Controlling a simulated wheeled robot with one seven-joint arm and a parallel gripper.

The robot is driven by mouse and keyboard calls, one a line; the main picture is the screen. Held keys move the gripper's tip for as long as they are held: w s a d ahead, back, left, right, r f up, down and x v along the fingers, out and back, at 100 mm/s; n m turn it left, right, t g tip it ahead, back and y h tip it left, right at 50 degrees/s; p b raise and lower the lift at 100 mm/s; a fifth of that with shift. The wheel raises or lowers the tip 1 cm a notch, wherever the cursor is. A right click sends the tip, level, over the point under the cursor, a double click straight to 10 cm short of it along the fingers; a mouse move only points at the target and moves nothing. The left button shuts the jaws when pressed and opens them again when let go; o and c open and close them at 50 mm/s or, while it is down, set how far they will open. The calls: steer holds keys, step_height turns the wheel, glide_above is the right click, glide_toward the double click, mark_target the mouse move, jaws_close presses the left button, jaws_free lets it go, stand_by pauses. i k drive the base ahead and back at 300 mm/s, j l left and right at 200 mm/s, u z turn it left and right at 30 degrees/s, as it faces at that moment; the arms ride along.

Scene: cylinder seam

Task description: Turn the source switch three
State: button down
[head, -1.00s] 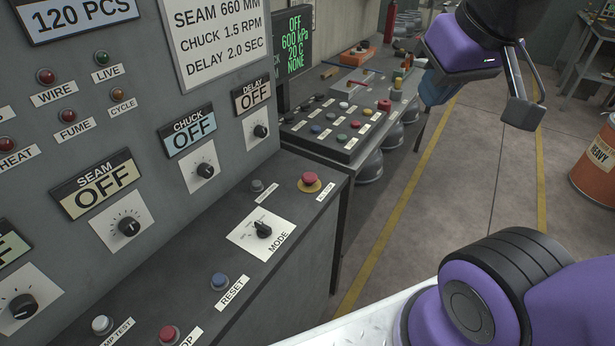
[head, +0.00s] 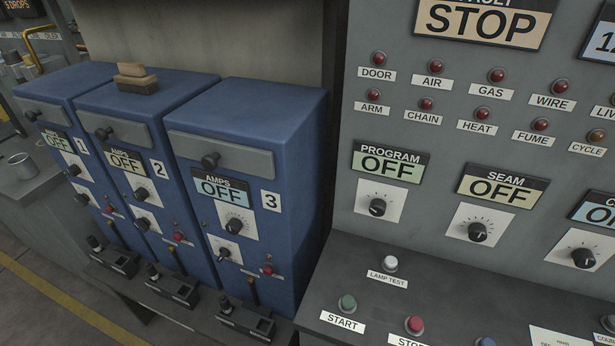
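The blue cabinet numbered 3 (head: 265,140) stands at the right end of a row of three blue cabinets in the head view. Its display (head: 221,188) reads AMPS OFF. Below the display are an upper knob (head: 236,226) on a white dial plate and a smaller dark knob (head: 223,253) on a white plate. A red button or lamp (head: 267,270) and an upright lever (head: 253,291) sit lower. A black box with a small knob (head: 226,305) stands at its foot. Labels there are too small to read, so I cannot tell which control is the source switch. My gripper is out of view.
Cabinets 2 (head: 125,118) and 1 (head: 55,92) stand to the left, with a wooden brush-like block (head: 137,78) on cabinet 2. The grey control panel (head: 390,25) and its sloping desk (head: 380,260) stand close on the right. A metal cup (head: 21,166) is far left.

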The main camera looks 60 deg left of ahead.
mark_target(224, 252)
steer(key=u, duration=2.45)
